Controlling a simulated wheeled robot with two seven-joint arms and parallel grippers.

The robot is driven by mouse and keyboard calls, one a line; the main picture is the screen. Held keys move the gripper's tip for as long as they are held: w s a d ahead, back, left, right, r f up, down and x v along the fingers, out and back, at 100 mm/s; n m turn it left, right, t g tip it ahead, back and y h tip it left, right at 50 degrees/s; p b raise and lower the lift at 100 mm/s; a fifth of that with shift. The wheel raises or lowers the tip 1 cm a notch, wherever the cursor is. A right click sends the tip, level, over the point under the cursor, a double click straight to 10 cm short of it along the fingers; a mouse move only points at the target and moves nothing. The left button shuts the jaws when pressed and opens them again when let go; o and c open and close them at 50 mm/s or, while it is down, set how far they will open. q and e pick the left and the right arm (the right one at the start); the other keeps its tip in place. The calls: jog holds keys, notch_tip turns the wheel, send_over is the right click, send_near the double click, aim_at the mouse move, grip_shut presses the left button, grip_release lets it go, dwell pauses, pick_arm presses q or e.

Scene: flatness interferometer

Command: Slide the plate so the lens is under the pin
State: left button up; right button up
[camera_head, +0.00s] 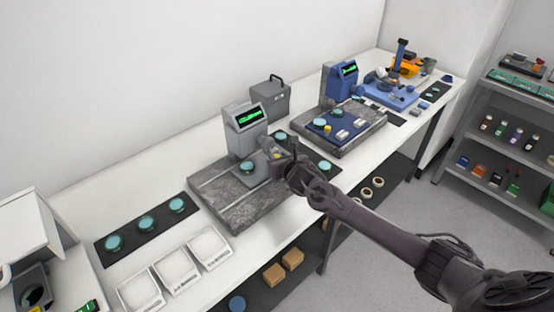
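The grey instrument (246,136) with a green display stands at the back of a speckled stone base (222,203). A grey plate (248,180) lies on this base. A teal lens (247,167) is on the plate, just in front of the instrument. A small yellow piece (276,155) shows at the plate's right side. My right gripper (280,163) is at that side, close to the yellow piece. I cannot tell if it touches it, or whether its fingers are open or shut. The pin is too small to make out. My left gripper is not in view.
Several teal lenses lie on a black mat (155,235) at the left, with white labelled trays (177,268) in front. Another lens (324,165) lies right of my gripper. A blue instrument (342,80) on a second stone base (340,142) stands further right.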

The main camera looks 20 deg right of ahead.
jog(key=shift+o, duration=1.2)
jog(key=shift+d+f, duration=0.1)
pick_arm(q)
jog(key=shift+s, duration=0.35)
pick_arm(e)
jog(key=shift+s, duration=0.1)
jog(key=shift+s, duration=0.25)
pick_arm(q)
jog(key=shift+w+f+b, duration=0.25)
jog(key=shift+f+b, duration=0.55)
pick_arm(e)
jog(key=shift+v, duration=3.6)
jog(key=shift+w, duration=0.1)
